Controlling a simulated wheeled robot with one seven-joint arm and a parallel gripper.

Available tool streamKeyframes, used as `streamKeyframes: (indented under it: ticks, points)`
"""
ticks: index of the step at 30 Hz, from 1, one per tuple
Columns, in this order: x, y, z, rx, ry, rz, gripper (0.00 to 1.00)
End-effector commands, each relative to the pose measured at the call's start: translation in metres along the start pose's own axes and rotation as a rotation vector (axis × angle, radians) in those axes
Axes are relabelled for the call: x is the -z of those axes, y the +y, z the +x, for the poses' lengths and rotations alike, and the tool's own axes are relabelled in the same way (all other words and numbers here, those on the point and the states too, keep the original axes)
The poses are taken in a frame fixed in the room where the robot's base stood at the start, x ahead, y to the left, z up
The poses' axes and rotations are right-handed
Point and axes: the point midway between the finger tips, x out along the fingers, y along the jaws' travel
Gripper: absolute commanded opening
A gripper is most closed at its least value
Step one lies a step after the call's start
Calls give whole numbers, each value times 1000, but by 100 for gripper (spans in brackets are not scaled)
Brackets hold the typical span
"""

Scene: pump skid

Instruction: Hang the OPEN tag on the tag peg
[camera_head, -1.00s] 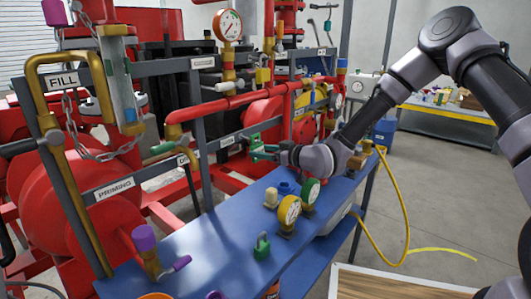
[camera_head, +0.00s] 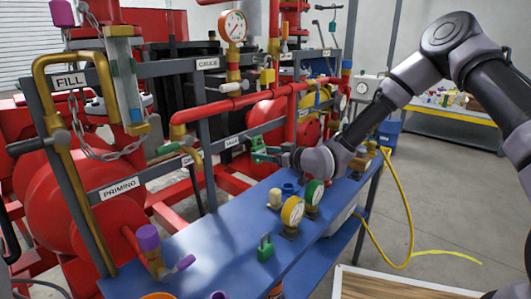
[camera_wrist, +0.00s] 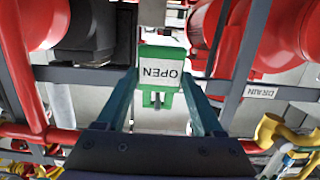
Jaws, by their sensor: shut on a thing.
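The OPEN tag (camera_wrist: 160,73) is a green piece with a white label, upside down in the wrist view. My gripper (camera_wrist: 160,88) is shut on it, with one teal finger on each side. In the head view my gripper (camera_head: 268,153) is above the back edge of the blue bench, by the grey rail. The tag's green (camera_head: 257,142) shows at the fingertips, close to a small white label (camera_head: 232,141) on the rail. I cannot make out the tag peg; my gripper and the tag may cover it. I cannot tell whether the tag touches the rail.
The blue bench (camera_head: 213,250) bears a yellow gauge (camera_head: 292,212), a green gauge (camera_head: 314,193), a green padlock (camera_head: 265,248) and a purple-topped valve (camera_head: 149,245). Red pipe (camera_head: 215,106) runs above the rail. In the wrist view a DRAIN label (camera_wrist: 261,92) is on the right.

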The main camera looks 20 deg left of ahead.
Motion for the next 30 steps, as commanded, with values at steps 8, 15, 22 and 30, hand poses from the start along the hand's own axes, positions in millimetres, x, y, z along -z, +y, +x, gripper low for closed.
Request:
streamKeyframes:
  ticks: [8, 15, 22, 30]
  points:
    - [-2, 0, 1, 0, 0, 0, 14]
    - [-2, 0, 1, 0, 0, 0, 80]
    - [-2, 0, 1, 0, 0, 0, 100]
    - [-2, 1, -21, -1, -2, 1, 100]
